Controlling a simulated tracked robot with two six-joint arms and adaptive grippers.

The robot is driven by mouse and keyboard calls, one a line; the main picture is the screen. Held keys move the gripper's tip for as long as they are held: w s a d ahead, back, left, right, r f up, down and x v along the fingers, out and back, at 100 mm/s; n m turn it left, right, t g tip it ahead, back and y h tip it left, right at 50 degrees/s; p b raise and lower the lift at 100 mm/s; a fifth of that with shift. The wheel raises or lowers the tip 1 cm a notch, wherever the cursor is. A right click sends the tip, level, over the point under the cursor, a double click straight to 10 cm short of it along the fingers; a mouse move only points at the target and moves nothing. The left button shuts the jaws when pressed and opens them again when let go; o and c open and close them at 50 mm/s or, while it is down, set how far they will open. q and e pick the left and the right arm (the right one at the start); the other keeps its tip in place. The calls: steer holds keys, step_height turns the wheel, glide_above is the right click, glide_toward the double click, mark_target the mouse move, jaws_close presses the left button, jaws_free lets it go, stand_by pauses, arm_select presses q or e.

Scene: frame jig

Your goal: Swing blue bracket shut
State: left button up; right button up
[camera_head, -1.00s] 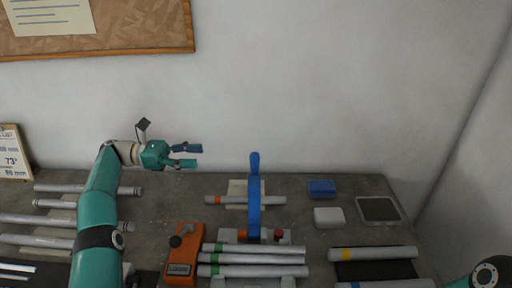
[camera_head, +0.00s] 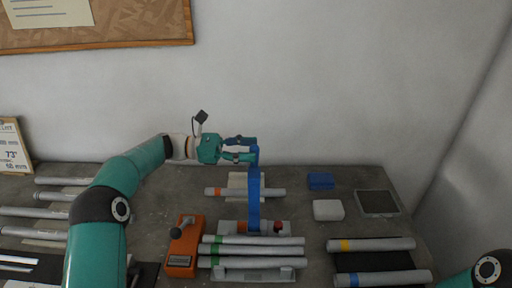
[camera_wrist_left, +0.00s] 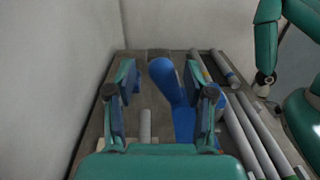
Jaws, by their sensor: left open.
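The blue bracket (camera_head: 254,200) stands raised over the jig as a tall upright arm with a rounded top. My left gripper (camera_head: 252,149) is open at the bracket's top end, coming in from the left. In the left wrist view the bracket's rounded end (camera_wrist_left: 168,80) shows between the two spread fingers, closer to the right finger. I cannot tell whether a finger touches it. Only a part of my right arm shows at the lower right of the head view, and its gripper does not show.
An orange device (camera_head: 182,246) with a lever stands left of the jig. Green-banded tubes (camera_head: 252,251) lie in front of the bracket, and an orange-banded tube (camera_head: 218,191) lies behind it. A blue block (camera_head: 321,181), a white block (camera_head: 328,210) and a grey tray (camera_head: 377,203) sit to the right.

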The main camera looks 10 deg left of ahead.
arm_select(q)
steer(key=shift+w+d, duration=0.15)
steer(key=shift+d, duration=0.85)
jaws_close()
